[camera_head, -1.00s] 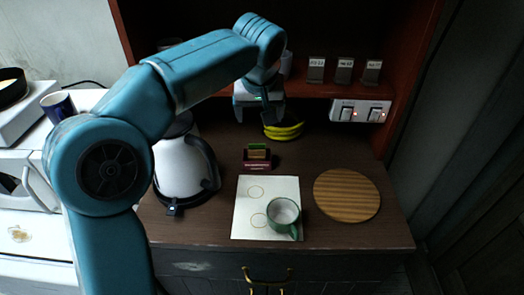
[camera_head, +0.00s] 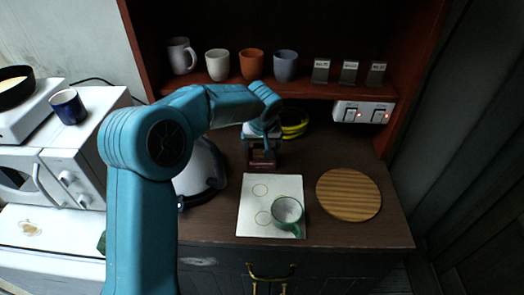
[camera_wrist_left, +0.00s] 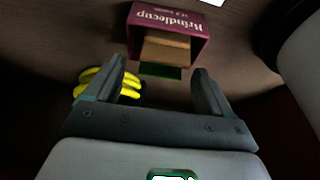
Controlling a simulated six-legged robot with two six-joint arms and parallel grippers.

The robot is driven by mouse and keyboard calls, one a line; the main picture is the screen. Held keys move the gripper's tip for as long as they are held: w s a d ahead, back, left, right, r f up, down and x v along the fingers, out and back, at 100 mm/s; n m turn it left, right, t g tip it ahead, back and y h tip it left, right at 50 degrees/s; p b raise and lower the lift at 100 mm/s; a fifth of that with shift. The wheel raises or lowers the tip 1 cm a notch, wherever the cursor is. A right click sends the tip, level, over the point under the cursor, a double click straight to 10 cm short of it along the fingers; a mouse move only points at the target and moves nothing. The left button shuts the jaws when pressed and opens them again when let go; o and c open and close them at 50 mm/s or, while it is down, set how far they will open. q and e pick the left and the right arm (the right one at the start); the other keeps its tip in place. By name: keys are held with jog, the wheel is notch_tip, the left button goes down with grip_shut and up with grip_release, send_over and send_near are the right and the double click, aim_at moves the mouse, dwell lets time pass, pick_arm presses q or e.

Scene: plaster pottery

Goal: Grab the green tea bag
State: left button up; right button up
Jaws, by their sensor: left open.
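The maroon tea box (camera_head: 262,164) stands on the dark counter behind the white sheet. In the left wrist view the box (camera_wrist_left: 168,22) shows upside-down lettering, with brown packets (camera_wrist_left: 165,48) inside and the green tea bag (camera_wrist_left: 160,72) at its edge nearest my gripper. My left gripper (camera_head: 262,138) is just above the box in the head view and hides most of its contents. In the left wrist view its jaws (camera_wrist_left: 158,80) are apart and empty, with the green tea bag between and beyond the tips. Contact is not visible. My right gripper is not in view.
Bananas (camera_head: 294,122) lie behind the box. A white kettle (camera_head: 205,170) stands to its left, partly behind my arm. A green mug (camera_head: 287,211) stands on the white sheet (camera_head: 254,222); a round wooden board (camera_head: 348,195) lies right. Several mugs (camera_head: 250,64) line the shelf above.

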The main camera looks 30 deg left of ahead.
pick_arm(q)
jog(key=shift+a+f, duration=0.15)
jog(key=shift+f, duration=0.1)
jog(key=shift+s+r, duration=0.15)
jog(key=shift+s, duration=0.05)
jog(key=shift+w, duration=0.2)
jog(key=c, duration=0.7)
jog(key=shift+o, duration=0.2)
jog(key=shift+s, duration=0.1)
